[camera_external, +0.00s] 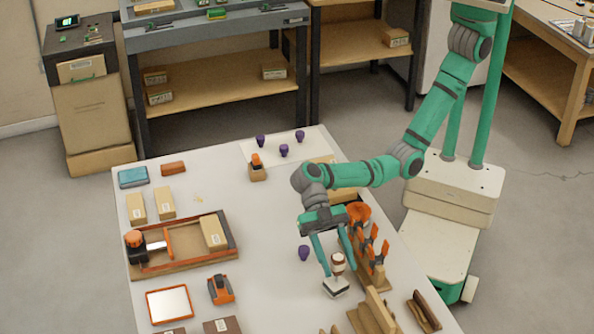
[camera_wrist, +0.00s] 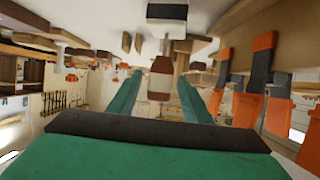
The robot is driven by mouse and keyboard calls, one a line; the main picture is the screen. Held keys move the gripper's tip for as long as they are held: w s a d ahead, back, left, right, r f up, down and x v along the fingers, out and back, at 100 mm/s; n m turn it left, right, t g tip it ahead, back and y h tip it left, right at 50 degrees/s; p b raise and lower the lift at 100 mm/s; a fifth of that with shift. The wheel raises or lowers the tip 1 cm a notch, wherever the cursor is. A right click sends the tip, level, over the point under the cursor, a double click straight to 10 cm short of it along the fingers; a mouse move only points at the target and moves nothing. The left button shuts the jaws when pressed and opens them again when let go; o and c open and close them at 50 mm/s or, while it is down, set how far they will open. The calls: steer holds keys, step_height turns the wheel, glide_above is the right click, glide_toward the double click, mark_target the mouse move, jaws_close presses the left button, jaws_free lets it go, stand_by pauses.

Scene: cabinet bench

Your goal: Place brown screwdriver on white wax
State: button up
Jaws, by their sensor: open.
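The brown screwdriver (camera_external: 338,262), with a pale band, stands roughly upright near the front right of the table. Its lower end meets or hangs just above the white wax (camera_external: 336,287), a small white block with a dark part. In the wrist view the screwdriver (camera_wrist: 160,80) is between my fingers, with the wax (camera_wrist: 167,14) beyond its thin end. My gripper (camera_external: 338,270) is open, with one finger on each side of the screwdriver. The wrist view shows gaps between it and the fingers. I cannot tell whether it rests firmly on the wax.
A wooden rack with orange-handled tools (camera_external: 373,246) stands close to the right of my gripper. Wooden blocks (camera_external: 376,312) lie in front. A purple piece (camera_external: 304,253) is just left. A wooden tray (camera_external: 185,245) is further left. The table's middle is mostly clear.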

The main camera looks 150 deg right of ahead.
steer(key=v, duration=1.1)
steer(key=shift+s+d, duration=0.25)
steer(key=shift+d+r, duration=0.1)
steer(key=shift+r, duration=0.05)
